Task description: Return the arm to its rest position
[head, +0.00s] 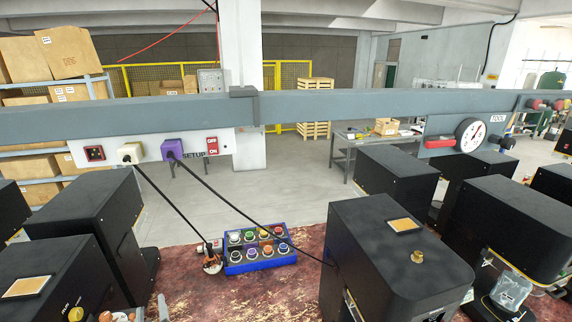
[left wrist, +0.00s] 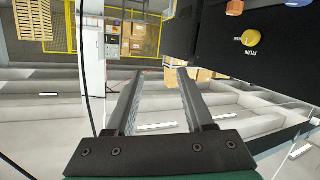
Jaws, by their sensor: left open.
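My left gripper (head: 152,309) shows only as its fingertips at the bottom edge of the head view, right of the front-left black machine. In the left wrist view my left gripper (left wrist: 160,73) has its two dark fingers spread apart, with nothing between them. The rest of the left arm is hidden in the head view. My right gripper is in neither view.
A black machine with a yellow RUN knob (left wrist: 251,37) is close by in the left wrist view. A blue crate (head: 262,265) of coloured-top items stands on the red-brown surface (head: 200,292).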

